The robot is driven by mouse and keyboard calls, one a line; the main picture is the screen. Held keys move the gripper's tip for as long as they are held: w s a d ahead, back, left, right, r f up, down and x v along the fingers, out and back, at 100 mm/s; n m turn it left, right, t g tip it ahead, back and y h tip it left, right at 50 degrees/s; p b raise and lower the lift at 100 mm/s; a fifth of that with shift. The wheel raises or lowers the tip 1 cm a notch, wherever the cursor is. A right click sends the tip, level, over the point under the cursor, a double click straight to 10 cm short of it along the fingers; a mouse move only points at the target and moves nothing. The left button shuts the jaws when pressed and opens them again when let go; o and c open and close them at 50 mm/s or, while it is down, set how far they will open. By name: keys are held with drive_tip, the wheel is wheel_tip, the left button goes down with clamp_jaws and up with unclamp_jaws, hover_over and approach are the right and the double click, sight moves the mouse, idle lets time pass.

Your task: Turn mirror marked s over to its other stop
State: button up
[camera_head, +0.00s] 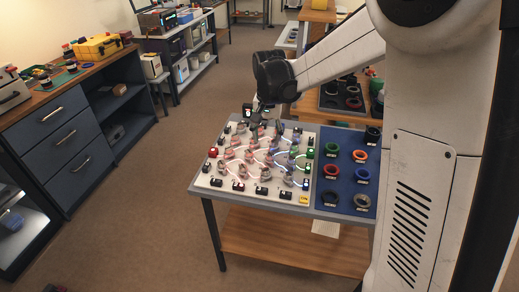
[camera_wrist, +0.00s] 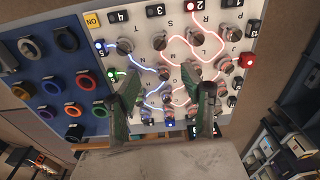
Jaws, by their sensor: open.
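The mirror marked S (camera_wrist: 158,42) is a small round mount on the white board, just past its letter S, in the upper part of the wrist view. In the head view it seems to be the small mount (camera_head: 265,175) in the near row. Which stop it rests at is too small to tell. My gripper (camera_wrist: 165,100) is open and empty above the board, its two green-grey fingers spread wide. Mirror S lies beyond the fingertips, apart from them. In the head view my gripper (camera_head: 260,117) is over the far edge of the board.
The white board (camera_head: 208,187) holds several other mirror mounts, numbered black blocks, red, green and blue lamps, and glowing red and blue traces. A blue panel (camera_head: 331,184) with several coloured rings lies to its right. A cabinet (camera_head: 60,130) stands at left, with open floor between.

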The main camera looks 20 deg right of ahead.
sight(266, 169)
drive_tip(key=shift+g, duration=0.3)
drive_tip(key=f, duration=0.5)
drive_tip(key=w+f, duration=0.1)
drive_tip(key=f, duration=0.9)
drive_tip(key=shift+w+d+f+p, duration=0.25)
drive_tip(key=shift+w+f+p, duration=0.05)
drive_tip(key=shift+w+f, duration=0.05)
clamp_jaws()
